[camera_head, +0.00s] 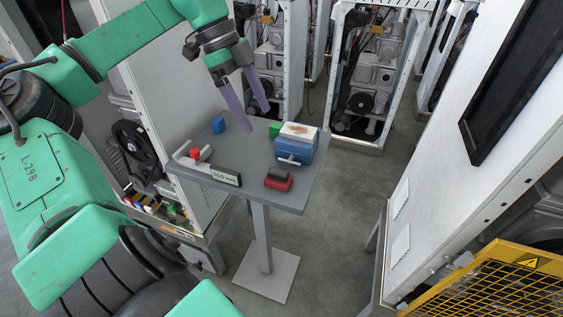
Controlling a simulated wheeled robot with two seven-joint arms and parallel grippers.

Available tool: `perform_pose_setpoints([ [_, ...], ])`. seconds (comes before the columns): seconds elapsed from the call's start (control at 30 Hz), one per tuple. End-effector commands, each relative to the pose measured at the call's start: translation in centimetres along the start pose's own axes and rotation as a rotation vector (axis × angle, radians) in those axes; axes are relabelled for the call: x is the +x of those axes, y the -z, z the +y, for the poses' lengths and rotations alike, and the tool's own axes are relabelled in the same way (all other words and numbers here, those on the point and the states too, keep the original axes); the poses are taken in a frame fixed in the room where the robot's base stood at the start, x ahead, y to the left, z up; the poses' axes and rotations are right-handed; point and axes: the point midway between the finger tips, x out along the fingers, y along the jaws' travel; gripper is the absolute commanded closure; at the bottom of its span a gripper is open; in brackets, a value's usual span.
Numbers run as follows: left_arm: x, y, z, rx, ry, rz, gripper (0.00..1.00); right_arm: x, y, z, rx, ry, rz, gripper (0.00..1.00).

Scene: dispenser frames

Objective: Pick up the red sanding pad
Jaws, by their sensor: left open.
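The red sanding pad (278,184), a red block with a dark upper part, lies near the right front edge of the small grey table (225,192). My left gripper (256,119) hangs over the back part of the table, its two purple fingers spread and pointing down. Nothing is between the fingers. The gripper is behind and above the pad, apart from it. My right gripper does not show.
A blue box (295,150) with a white top stands behind the pad, beside a green block (275,130). A grey holder (183,158) with a red part and a labelled bar (226,178) are at the left front.

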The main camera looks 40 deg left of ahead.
Motion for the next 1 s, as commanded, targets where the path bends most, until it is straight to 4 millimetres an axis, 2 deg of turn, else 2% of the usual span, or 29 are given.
perform_pose_setpoints([
  [0.03,1.7,-0.7,0.0,0.000,0.000,0.000,0.12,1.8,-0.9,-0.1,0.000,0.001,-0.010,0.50],
  [0.13,2.6,-1.1,0.0,0.000,0.000,0.000,0.12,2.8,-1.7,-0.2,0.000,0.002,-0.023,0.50],
  [0.27,3.7,-1.0,0.0,0.003,-0.002,0.003,0.12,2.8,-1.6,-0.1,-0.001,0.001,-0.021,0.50],
  [0.5,9.7,-1.0,0.1,0.004,-0.002,0.004,0.12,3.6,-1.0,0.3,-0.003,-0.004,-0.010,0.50],
  [0.67,12.0,-1.0,0.0,0.002,-0.001,0.003,0.12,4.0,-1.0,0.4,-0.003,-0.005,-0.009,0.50],
  [0.83,15.6,-1.6,0.1,0.002,-0.002,0.004,0.12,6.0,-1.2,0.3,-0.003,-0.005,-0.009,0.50],
  [1.0,16.9,-1.4,0.1,0.000,-0.001,0.002,0.12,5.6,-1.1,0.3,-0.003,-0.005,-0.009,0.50],
])
